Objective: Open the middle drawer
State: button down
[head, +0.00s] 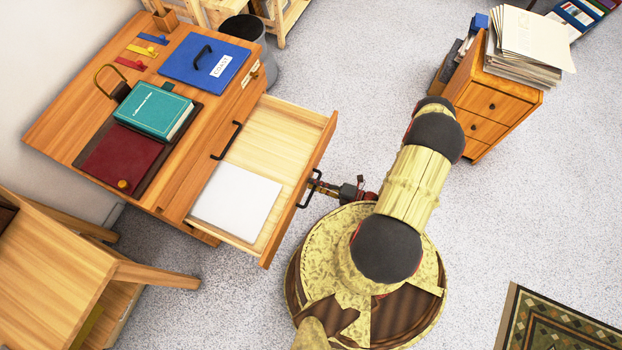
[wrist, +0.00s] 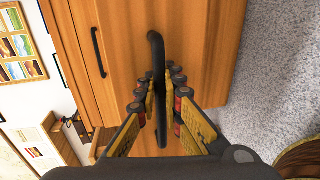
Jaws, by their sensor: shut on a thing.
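A wooden desk (head: 60,140) stands at the left in the head view. A drawer (head: 270,125) below its closed upper front is pulled well out, with a white sheet or flat white item (head: 236,201) inside. Any drawer below it is hidden. The open drawer's front (wrist: 205,45) carries a black bar handle (wrist: 156,45), which also shows in the head view (head: 303,197). My gripper (wrist: 160,95) has a finger on each side of this handle and is shut on it. It shows small at the drawer front in the head view (head: 318,184).
Another black handle (head: 227,140) is on the closed front above. A small cabinet (head: 490,105) with stacked papers (head: 525,45) stands at the right. A wooden chair (head: 60,270) is at lower left. A patterned rug (head: 560,325) lies at lower right.

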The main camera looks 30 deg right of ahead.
jog(key=shift+s+d, duration=0.1)
dwell(0.3)
jog(key=c, duration=2.2)
grip_release()
jog(key=shift+d, duration=0.1)
jog(key=v, duration=1.2)
jog(key=shift+f, duration=0.1)
